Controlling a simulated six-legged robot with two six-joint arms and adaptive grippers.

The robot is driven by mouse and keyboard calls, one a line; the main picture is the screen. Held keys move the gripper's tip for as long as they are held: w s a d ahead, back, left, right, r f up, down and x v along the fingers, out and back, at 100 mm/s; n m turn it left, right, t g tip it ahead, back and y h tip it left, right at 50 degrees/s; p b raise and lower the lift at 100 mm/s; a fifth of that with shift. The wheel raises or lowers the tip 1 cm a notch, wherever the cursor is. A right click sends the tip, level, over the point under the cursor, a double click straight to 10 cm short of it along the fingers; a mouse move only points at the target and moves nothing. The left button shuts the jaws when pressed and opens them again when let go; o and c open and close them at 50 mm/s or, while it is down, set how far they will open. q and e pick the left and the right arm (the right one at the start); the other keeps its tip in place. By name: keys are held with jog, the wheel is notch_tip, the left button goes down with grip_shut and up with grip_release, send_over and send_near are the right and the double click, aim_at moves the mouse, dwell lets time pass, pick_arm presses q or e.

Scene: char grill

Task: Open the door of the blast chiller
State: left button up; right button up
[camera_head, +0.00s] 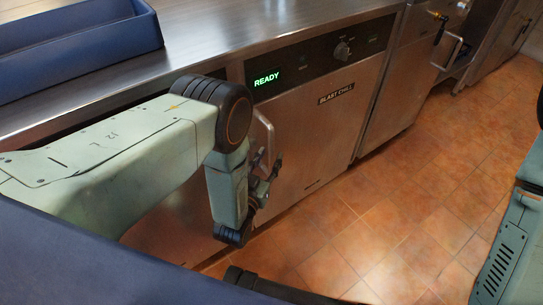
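The blast chiller door (315,140) is a steel front with a "BLAST CHILL" label, set under the counter. It looks closed, flush with the cabinet. Its pale vertical bar handle (266,128) is at the door's left side, partly hidden by my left gripper. My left gripper (269,172) is in front of the handle's lower part, very close to it. Its fingers are small, dark and seen edge-on, so I cannot tell whether they are around the handle or touching it. My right arm shows at the right edge; its gripper is not clearly seen.
A control panel (325,58) with a green READY display and a knob is above the door. A blue tray (75,40) sits on the steel counter (215,30). Another steel unit (405,85) stands to the right. The tiled floor (400,215) before the door is clear.

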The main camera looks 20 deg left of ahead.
pick_arm(q)
jog(key=shift+w+d, duration=0.15)
jog(key=shift+w, duration=0.85)
grip_shut()
